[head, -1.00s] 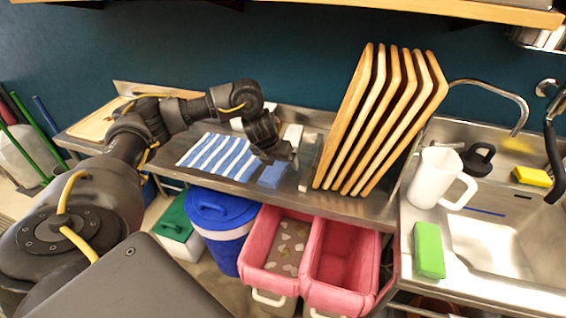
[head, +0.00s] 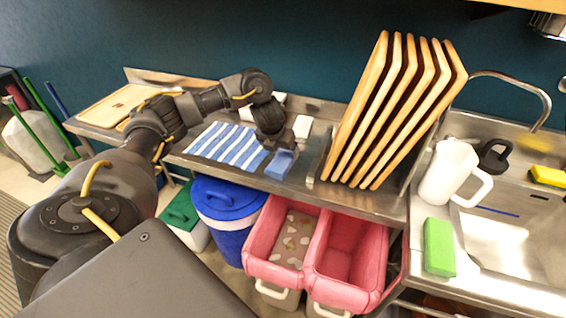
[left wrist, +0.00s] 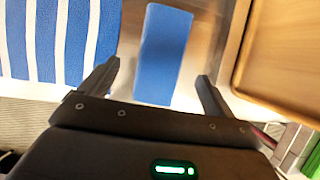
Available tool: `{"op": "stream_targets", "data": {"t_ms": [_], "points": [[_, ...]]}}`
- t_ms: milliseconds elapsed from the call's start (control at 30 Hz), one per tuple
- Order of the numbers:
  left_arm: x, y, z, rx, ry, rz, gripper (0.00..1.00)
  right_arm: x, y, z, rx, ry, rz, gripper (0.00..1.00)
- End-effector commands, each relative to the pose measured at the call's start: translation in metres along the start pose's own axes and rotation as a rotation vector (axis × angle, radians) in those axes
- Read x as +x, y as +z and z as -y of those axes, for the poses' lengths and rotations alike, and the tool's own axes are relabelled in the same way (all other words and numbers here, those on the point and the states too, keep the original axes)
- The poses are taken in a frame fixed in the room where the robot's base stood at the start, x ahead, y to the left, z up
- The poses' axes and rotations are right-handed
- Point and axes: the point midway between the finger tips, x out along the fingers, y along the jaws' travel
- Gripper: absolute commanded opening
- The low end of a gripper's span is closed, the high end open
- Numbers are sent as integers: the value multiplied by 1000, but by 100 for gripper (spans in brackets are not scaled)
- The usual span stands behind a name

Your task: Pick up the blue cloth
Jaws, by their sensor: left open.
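The blue cloth (head: 280,163) is a small plain blue rectangle on the metal counter, just right of a blue-and-white striped cloth (head: 222,146). In the left wrist view the blue cloth (left wrist: 163,55) lies flat-looking between and beyond the fingers, and the striped cloth (left wrist: 62,40) is to its left. My left gripper (head: 277,142) is open over the blue cloth, and its spread fingers also show in the left wrist view (left wrist: 157,75). Nothing is between the fingers as a grip. Any contact with the cloth cannot be told. My right gripper is not in view.
Several wooden boards (head: 395,110) stand in a rack close to the right of the gripper. A cutting board (head: 115,105) lies at the counter's left end. Pink bins (head: 345,262) and a blue lidded bucket (head: 225,215) are below. A white pitcher (head: 448,172) and green sponge (head: 439,248) are by the sink.

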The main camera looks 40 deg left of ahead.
Motion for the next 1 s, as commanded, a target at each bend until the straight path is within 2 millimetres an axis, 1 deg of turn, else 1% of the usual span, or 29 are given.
{"op": "stream_targets", "data": {"t_ms": [33, 67, 300, 400, 600, 900, 967, 1000], "points": [[10, -3, 1, -2, -1, -6, 89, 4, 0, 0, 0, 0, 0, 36], [14, -4, 1, -2, -1, -7, 89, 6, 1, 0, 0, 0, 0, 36], [43, -2, 1, -2, 1, -5, 89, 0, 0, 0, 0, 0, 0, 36], [48, -1, 1, -1, 1, -4, 89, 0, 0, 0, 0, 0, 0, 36], [48, -1, 1, 0, 0, -2, 89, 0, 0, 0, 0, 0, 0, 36], [48, -1, 1, 0, 0, -2, 50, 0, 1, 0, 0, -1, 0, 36], [48, -1, 1, 0, 0, -2, 42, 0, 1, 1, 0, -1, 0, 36], [48, -1, 1, -1, 0, -2, 40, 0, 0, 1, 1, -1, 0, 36]]}}
